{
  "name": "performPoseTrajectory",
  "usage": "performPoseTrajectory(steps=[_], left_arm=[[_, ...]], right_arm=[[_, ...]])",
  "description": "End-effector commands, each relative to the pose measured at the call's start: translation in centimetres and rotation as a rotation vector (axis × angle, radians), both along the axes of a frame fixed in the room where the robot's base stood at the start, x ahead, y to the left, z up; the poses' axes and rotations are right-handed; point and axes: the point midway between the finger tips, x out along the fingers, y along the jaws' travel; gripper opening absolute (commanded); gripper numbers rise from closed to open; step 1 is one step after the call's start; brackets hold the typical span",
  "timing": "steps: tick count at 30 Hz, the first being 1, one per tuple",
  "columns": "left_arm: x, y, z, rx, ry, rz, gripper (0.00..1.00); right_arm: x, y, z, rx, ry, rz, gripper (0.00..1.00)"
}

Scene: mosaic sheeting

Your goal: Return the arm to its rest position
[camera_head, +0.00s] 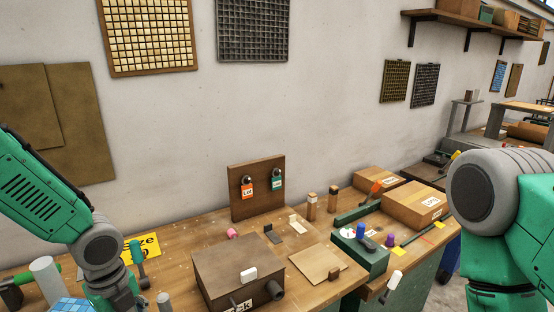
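My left arm (40,195) comes in from the left edge. It is green with a grey joint, and it bends down over the left end of the workbench. It runs out of the picture at the bottom, so its gripper is out of view. My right arm (500,215) fills the right edge, green with a large grey rounded joint. It hangs down past the right side of the bench, and its gripper is also out of view. No held object shows on either arm.
The wooden workbench (195,238) holds a brown box (235,272), a green block (362,250) with coloured knobs, cardboard boxes (412,203) and an upright board (257,187) with orange and green tags. A yellow sign (148,243) and a green-handled tool (138,254) are close to my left arm.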

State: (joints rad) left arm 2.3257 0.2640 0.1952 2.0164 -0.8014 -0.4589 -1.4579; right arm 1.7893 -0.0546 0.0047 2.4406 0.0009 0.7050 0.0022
Motion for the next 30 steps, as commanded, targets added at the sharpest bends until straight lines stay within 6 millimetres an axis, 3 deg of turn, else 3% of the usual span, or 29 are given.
performPoseTrajectory(steps=[2,7,17,23,27,30], left_arm=[[-0.1,0.0,0.1,0.0,-0.001,-0.001,0.52],[-1.7,-1.0,-3.0,-0.033,0.02,0.109,0.52],[-6.1,-3.4,-11.1,-0.107,0.081,0.463,0.52],[-11.0,-4.9,-19.4,-0.132,0.136,0.884,0.52],[-16.1,-4.7,-27.4,-0.101,0.148,1.354,0.52],[-19.2,-3.6,-31.6,-0.069,0.105,1.665,0.52]], right_arm=[[0.0,0.0,0.0,0.0,0.0,0.0,1.0],[0.0,0.0,-1.4,0.0,0.0,0.0,1.0],[0.0,0.0,-5.0,0.0,-0.001,0.0,1.0],[0.0,0.0,-9.2,0.0,0.0,0.0,1.0],[-0.1,0.0,-13.7,0.0,0.0,0.0,1.0],[-0.1,0.0,-16.4,0.0,0.001,0.0,1.0]])
